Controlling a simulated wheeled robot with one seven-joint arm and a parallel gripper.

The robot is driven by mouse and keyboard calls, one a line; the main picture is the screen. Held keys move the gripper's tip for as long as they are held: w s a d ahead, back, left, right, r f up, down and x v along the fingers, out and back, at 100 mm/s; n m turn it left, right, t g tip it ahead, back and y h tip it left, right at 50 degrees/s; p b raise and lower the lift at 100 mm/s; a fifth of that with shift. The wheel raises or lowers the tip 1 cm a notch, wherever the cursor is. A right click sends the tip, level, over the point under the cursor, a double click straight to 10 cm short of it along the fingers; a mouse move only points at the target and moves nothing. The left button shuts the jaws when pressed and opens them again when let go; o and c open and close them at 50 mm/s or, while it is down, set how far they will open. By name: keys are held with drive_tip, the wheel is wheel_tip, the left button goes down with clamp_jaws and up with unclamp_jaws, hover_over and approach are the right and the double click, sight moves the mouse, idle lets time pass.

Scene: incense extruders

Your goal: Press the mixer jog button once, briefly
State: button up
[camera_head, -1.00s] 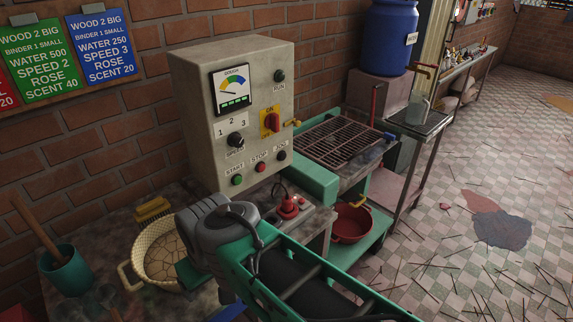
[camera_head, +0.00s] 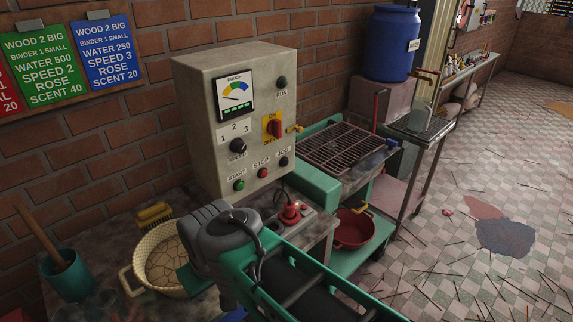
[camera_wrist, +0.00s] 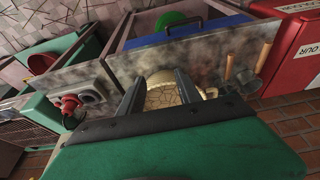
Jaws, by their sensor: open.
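The grey control box (camera_head: 207,130) stands upright against the brick wall. Its black JOG button (camera_head: 284,161) is at the lower right of the front, beside the red STOP button (camera_head: 262,173) and green START button (camera_head: 239,186). Nothing touches the JOG button. My gripper (camera_wrist: 158,82) shows in the wrist view, its two dark fingers apart and empty, with a round woven basket visible between and beyond them. In the head view my arm is low in front of the box, and the fingertips are hidden. The control box is not clearly seen in the wrist view.
The woven basket (camera_head: 135,279) sits on the bench left of my arm. A red plug-like fitting (camera_head: 290,212) with a cord stands below the buttons. A teal cup (camera_head: 68,281) with a wooden handle is at left. A metal grate (camera_head: 340,146) lies right of the box.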

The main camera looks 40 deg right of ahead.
clamp_jaws()
idle(1.0)
